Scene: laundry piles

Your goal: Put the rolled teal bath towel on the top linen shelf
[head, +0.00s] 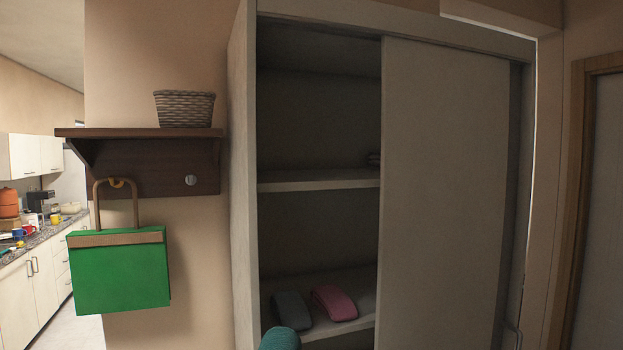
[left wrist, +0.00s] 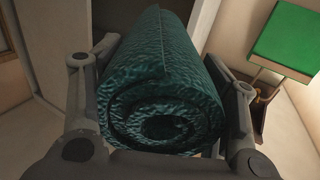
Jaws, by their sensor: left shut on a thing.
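The rolled teal bath towel (left wrist: 155,75) fills the middle of the left wrist view, its spiral end toward the camera. My left gripper (left wrist: 160,100) is shut on it, with a finger on each side. In the head view only the top of the towel (head: 281,338) shows at the bottom edge, in front of the cabinet; the gripper is out of that view. The linen cabinet (head: 243,180) is open on its left half.
The sliding door (head: 450,190) covers the cabinet's right half. A lower shelf (head: 345,281) holds a grey roll (head: 292,309) and a pink roll (head: 335,303). Left of the cabinet, a wall shelf (head: 140,133) carries a wicker basket (head: 185,109), with a green bag (head: 120,272) hanging below.

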